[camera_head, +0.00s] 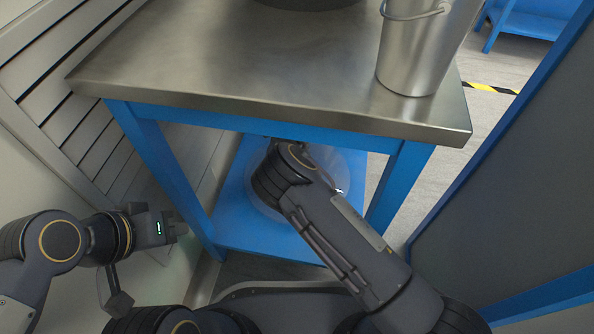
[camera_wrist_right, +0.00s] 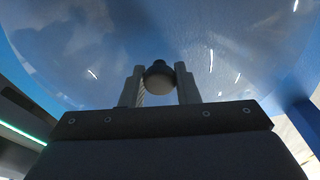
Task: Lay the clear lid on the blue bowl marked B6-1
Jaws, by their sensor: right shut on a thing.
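The clear lid (camera_wrist_right: 235,45) fills much of the right wrist view as a wide see-through disc with bright glints. My right gripper (camera_wrist_right: 158,78) is shut on its round knob, with a finger on each side. In the head view the lid (camera_head: 346,178) shows as a faint round outline above the blue lower shelf, partly hidden by my right arm. The right gripper itself is hidden there under the tabletop. I cannot make out the blue bowl marked B6-1 in either view. My left gripper (camera_head: 181,228) is away at the left, apparently empty; its jaw opening is unclear.
The steel-topped table (camera_head: 250,65) overhangs the blue lower shelf (camera_head: 250,232), with blue legs on both sides. A metal bucket (camera_head: 415,50) stands at the tabletop's right. A dark round thing (camera_head: 310,3) is cut off at the top. A dark blue-edged panel (camera_head: 520,170) stands at right.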

